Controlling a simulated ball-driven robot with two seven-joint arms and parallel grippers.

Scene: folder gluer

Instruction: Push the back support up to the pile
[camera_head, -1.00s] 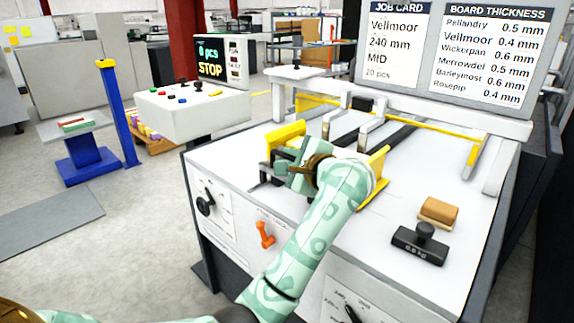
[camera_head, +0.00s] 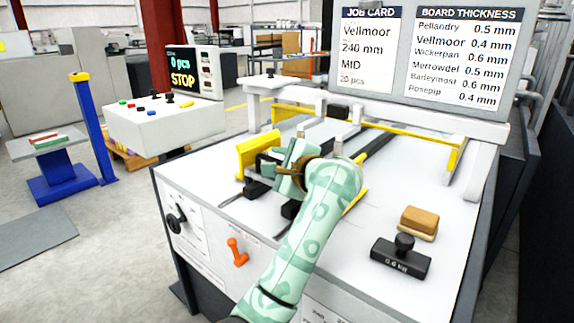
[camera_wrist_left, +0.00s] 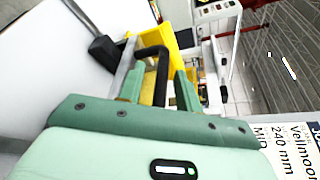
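A yellow upright plate (camera_head: 260,152) with black parts at its foot stands on the white machine top; I take it to be the back support, but cannot be sure. My left gripper (camera_head: 277,166) is beside it, to its right. In the left wrist view, the gripper's green fingers (camera_wrist_left: 158,88) stand apart around a bent black bar (camera_wrist_left: 162,62), with gaps visible. The yellow plate (camera_wrist_left: 150,40) is just beyond the fingers there. A second yellow part is mostly hidden behind my left arm. I cannot make out the pile. My right gripper is not in view.
A black 0.6 kg weight (camera_head: 401,257) and a brown block (camera_head: 419,220) sit on the right of the machine top. A white crossbar (camera_head: 400,120) spans the back. An orange lever (camera_head: 237,252) is on the front panel. The control box (camera_head: 165,125) reads "0 pcs STOP".

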